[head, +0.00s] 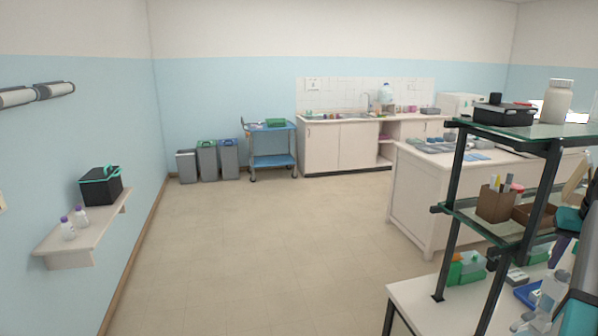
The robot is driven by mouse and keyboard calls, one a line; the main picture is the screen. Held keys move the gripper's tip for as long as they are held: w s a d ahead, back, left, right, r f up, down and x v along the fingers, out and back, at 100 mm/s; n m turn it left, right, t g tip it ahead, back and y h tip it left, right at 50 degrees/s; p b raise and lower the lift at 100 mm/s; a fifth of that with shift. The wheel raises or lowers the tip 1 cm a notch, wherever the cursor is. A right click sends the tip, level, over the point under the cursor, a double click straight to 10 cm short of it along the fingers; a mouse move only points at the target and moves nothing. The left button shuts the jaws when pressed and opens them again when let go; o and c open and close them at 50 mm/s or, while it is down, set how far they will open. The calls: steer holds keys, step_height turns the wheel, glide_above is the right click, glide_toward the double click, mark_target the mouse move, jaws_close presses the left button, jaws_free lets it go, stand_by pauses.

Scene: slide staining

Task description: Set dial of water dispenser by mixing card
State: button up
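A pale blue, bottle-like vessel (386,93), which may be the water dispenser, stands at the back of the far counter, right of the sink tap. It is too far away for any dial to show. A small white panel (312,85) with a dark mark is on the wall above that counter; I cannot tell whether it is the mixing card. My gripper cannot be made out in the head view. Grey and teal parts at the right edge are cut off by the frame.
The far counter (338,148) stands against the back wall, with a blue cart (272,161) and several bins left of it. A white island bench (428,205) and a glass-shelved rack (468,214) stand right. A wall shelf (90,232) is left. The middle floor is clear.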

steer(key=shift+r, duration=2.25)
steer(key=shift+s+f, duration=0.1)
